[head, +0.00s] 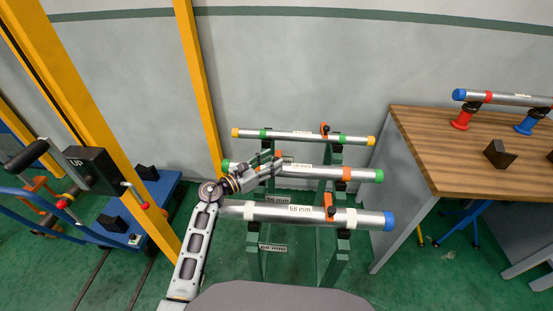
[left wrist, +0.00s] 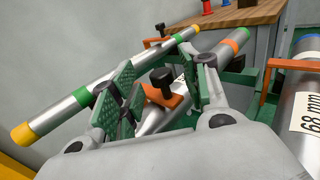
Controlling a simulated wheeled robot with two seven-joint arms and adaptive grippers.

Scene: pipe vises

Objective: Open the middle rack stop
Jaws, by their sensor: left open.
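The green rack (head: 333,262) holds three silver pipes one behind another. The middle pipe (head: 308,172) has green and orange bands. The middle rack stop, an orange piece with a black knob, shows in the left wrist view (left wrist: 160,92) over the middle pipe. In the head view it is mostly hidden behind my left gripper (head: 274,163). My left gripper is open, and in the left wrist view its fingers (left wrist: 162,88) stand on either side of the black knob, with a gap to it. My right gripper is not in view.
The near pipe (head: 270,212), labelled 68 mm, and far pipe (head: 290,135) have their own orange stops (head: 330,207) (head: 325,130). A wooden bench (head: 450,150) stands at right. A yellow post (head: 95,120) and blue cart (head: 160,195) are at left.

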